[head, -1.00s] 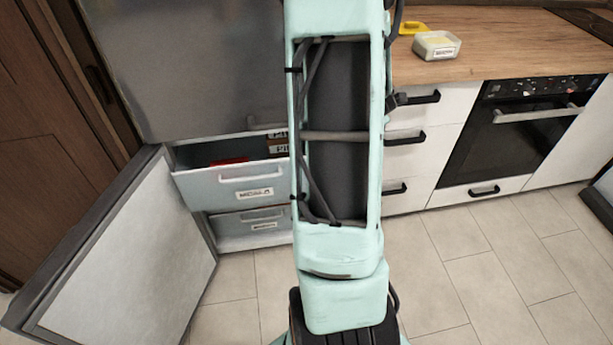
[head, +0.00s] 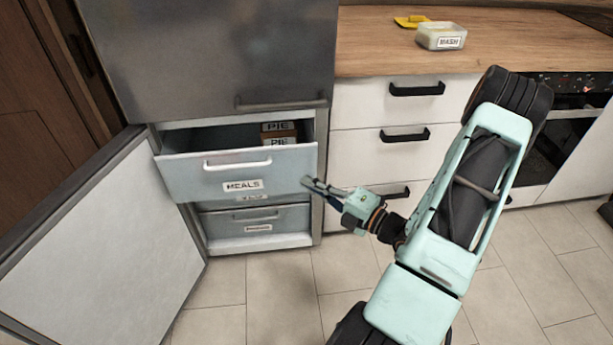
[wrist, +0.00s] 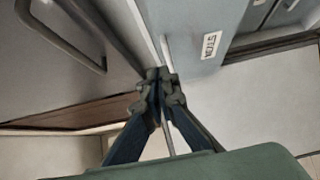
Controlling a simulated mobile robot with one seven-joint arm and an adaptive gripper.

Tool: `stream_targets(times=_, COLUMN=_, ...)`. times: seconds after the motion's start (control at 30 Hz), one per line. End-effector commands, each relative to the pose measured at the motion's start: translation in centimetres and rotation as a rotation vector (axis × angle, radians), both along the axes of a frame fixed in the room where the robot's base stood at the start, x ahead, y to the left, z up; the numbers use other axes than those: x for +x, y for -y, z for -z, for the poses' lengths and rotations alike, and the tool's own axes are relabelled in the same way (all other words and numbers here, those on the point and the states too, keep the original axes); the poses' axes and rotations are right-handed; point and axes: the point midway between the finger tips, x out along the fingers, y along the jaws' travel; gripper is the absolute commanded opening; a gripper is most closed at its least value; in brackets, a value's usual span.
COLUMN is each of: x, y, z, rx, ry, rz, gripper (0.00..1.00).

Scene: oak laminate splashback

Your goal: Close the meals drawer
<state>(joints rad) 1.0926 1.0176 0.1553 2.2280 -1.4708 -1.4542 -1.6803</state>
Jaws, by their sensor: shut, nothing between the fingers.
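The meals drawer (head: 190,180) is a pale grey freezer drawer with a bar handle (head: 237,165) and a MEALS label. It stands pulled out in the head view, its dark inside showing above the front. Boxes marked PIE (head: 281,142) sit inside at the right. My gripper (head: 309,184) is shut and empty, fingertips at the right edge of the drawer front; I cannot tell whether they touch it. In the wrist view the closed fingertips (wrist: 157,74) are beside the drawer front (wrist: 205,18), whose label appears inverted.
The open freezer door (head: 105,240) stands left of the drawer. A lower drawer (head: 228,220) is below. White cabinets with black handles (head: 405,135) stand at right. A MASH tub (head: 440,36) and a yellow item (head: 411,22) are on the worktop. Floor in front is clear.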

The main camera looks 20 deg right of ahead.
Motion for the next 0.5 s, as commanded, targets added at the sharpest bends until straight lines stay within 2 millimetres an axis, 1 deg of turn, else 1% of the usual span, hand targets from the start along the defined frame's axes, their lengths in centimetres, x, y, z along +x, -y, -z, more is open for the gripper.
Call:
stream_targets(times=0.4, x=7.6, y=-3.9, z=0.1, rx=-0.003, ry=-0.002, rz=-0.002, gripper=0.00)
stream_targets(times=0.43, x=8.1, y=-4.2, z=0.1, rx=-0.002, ry=-0.002, rz=-0.001, gripper=0.00)
stream_targets(times=0.5, x=9.3, y=-3.6, z=0.2, rx=-0.006, ry=-0.001, rz=0.002, gripper=0.00)
